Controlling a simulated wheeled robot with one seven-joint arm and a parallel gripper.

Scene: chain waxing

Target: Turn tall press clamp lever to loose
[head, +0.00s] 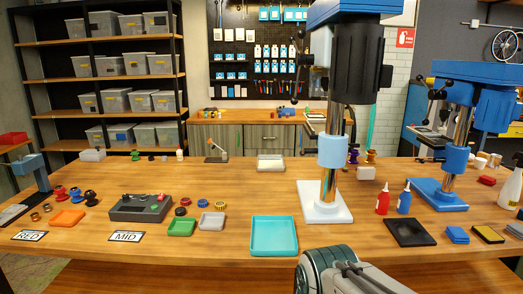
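The tall press (345,60) stands right of centre in the head view, with a blue top, a dark body, a silver column and a white base (325,215) on the table. A light blue collar (332,151) sits around its column. Dark knobbed handles (300,46) stick out at the left of its head. I cannot tell which part is the clamp lever, nor its setting. A thin teal piece (371,125) shows just right of the column; I cannot tell whether it belongs to the press.
A shorter blue press (455,160) stands at the right. Red (383,203) and blue (404,203) bottles and a black tray (410,233) are right of the tall press. A teal tray (273,237) lies at its front left. The table (235,195) has bare wood left of its base.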

